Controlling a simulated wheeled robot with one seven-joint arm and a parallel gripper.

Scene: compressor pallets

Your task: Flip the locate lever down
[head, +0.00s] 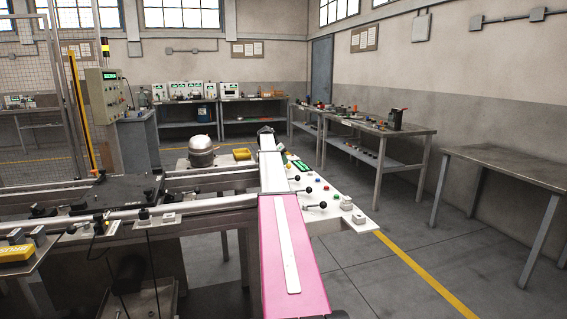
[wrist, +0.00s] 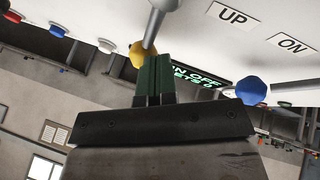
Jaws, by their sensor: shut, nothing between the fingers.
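The wrist view shows a lever with a yellow knob (wrist: 143,54) and a grey rod rising to a round base on the white panel. My gripper (wrist: 153,62) has its dark green fingers together and empty. The fingertips overlap the knob's right edge; I cannot tell whether they touch it. A second lever with a blue knob (wrist: 252,90) is to the right, near the plates "UP" and "ON". No plate reading "locate" is legible. In the head view the white control panel (head: 354,219) lies right of my arm, which hides part of it; my fingers cannot be made out there.
A green-lettered display (wrist: 205,77) lies just behind the fingers, partly covered. The panel also carries black-knobbed levers (head: 323,205) and several coloured buttons. A conveyor rail (head: 215,203) and a round metal compressor (head: 202,152) are on the left. The floor right of the panel is clear.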

